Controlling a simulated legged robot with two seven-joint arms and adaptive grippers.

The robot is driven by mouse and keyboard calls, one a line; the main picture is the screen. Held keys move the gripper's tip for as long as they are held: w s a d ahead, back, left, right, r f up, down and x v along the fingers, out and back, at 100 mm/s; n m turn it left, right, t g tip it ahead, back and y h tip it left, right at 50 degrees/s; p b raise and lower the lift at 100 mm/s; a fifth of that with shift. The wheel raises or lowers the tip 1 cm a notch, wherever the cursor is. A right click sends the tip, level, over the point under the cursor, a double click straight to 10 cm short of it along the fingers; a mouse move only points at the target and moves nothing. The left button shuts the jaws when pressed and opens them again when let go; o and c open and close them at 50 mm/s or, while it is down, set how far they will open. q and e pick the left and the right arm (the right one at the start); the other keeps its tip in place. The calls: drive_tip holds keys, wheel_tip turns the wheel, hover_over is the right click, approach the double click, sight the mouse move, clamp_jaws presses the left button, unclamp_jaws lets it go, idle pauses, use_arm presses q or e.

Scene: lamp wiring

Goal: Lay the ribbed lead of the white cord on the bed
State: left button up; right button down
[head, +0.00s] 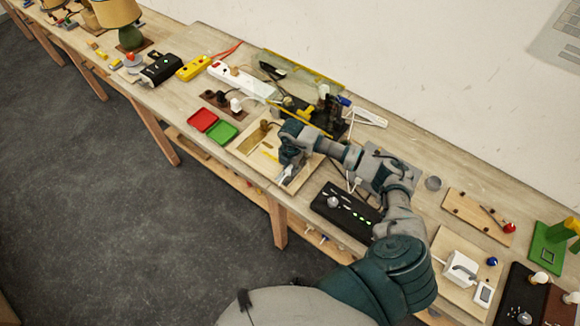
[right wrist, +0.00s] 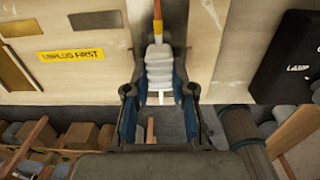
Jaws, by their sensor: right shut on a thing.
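My right gripper (head: 288,168) is over the front edge of the bench, at a pale wooden board (head: 246,141). In the right wrist view its two blue-lined fingers (right wrist: 160,92) are shut on a white ribbed piece (right wrist: 159,68). A white bit of the held piece shows below the fingers in the head view (head: 287,173). A grey strip (right wrist: 176,35) lies behind it, between pale boards. I cannot tell whether the piece touches it, nor which surface is the bed. My left gripper is not in view.
A yellow "UNPLUG FIRST" label (right wrist: 72,56) is on the board. A black box marked "LAMP" (right wrist: 293,55) stands to the right. Red (head: 202,120) and green (head: 222,133) trays lie left of the board. A white power strip (head: 240,80) lies behind them.

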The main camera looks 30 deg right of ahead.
drive_tip(key=shift+f, duration=0.25)
idle(0.5)
drive_tip(key=c, duration=0.9)
unclamp_jaws()
